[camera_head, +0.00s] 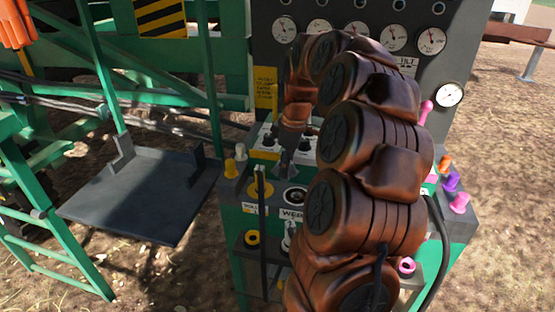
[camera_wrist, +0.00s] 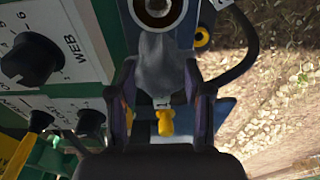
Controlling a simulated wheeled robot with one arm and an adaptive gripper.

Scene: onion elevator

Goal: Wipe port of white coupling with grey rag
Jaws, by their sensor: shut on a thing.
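My gripper (camera_wrist: 158,85) is shut on a grey rag (camera_wrist: 160,62), which hangs between its two fingers in the wrist view. In the head view, my gripper shows only partly, with the grey rag (camera_head: 286,168) below it. A round port with a pale ring and dark opening (camera_wrist: 158,8) is at the top edge of the wrist view, just beyond the rag's end. I cannot tell whether they touch. A round port (camera_head: 294,196) also shows below the rag in the head view. A small whitish coupling (camera_head: 288,240) is lower on the stand, partly hidden by my arm.
A green stand carries a gauge panel (camera_head: 268,55), with knobs (camera_wrist: 32,60) close to my gripper. Yellow (camera_head: 252,238), pink (camera_head: 459,203) and purple caps are around it. A black hose (camera_wrist: 245,45) curves at the right. A dark platform (camera_head: 145,195) is at left.

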